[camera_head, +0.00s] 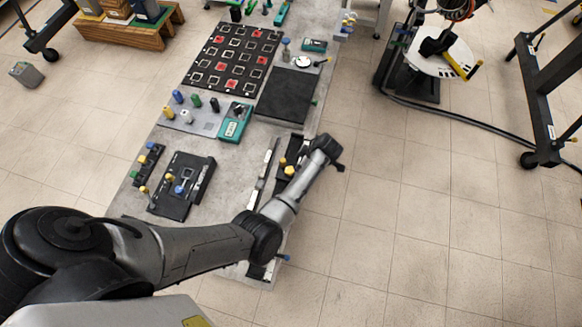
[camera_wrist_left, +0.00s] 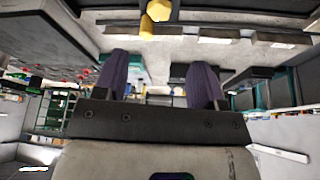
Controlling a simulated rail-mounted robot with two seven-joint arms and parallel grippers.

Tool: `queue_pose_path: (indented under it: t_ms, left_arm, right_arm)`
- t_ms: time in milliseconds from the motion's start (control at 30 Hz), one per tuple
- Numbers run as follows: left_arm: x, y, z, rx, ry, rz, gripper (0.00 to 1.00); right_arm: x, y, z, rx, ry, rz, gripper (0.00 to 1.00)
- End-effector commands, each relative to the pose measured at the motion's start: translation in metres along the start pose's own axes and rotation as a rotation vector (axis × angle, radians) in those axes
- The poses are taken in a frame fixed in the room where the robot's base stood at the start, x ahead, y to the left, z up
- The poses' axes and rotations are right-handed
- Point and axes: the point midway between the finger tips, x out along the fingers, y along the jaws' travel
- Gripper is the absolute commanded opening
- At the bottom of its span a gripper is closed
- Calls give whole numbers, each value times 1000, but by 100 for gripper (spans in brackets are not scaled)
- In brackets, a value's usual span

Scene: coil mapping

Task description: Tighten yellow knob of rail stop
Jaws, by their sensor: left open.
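The rail stop is a dark block beside a long metal rail (camera_head: 262,172) near the right edge of the table. Its yellow knob (camera_head: 289,170) shows just left of my left arm's end in the head view. In the left wrist view a yellow knob (camera_wrist_left: 159,10) is at the top edge, with a smaller yellow piece below it. My left gripper (camera_wrist_left: 160,68) is open, its two dark purple fingers apart with nothing between them. The knob lies beyond the fingertips, apart from them. In the head view my forearm hides part of the rail. My right gripper is not in view.
Left of the rail, a black fixture (camera_head: 182,185) carries yellow and blue knobs. A teal device (camera_head: 235,122), a black pad (camera_head: 287,94) and a marked black board (camera_head: 235,60) lie farther back. Open floor is right of the table; a black stand (camera_head: 410,75) is beyond.

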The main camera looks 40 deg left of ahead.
Motion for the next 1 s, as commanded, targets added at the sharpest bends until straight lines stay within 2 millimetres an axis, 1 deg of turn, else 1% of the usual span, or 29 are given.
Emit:
queue_pose_path:
  t_ms: [267,467,800,900,1000]
  left_arm:
    - [24,0,2,0,0,1,64]
    - [54,0,2,0,-1,1,64]
    - [113,0,3,0,-1,1,64]
    - [125,0,2,1,-1,1,64]
    - [133,0,2,1,-1,2,64]
  right_arm:
    - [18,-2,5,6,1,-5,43]
    - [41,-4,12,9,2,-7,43]
    - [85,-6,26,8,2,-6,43]
    - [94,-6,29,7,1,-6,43]
    - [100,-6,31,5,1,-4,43]
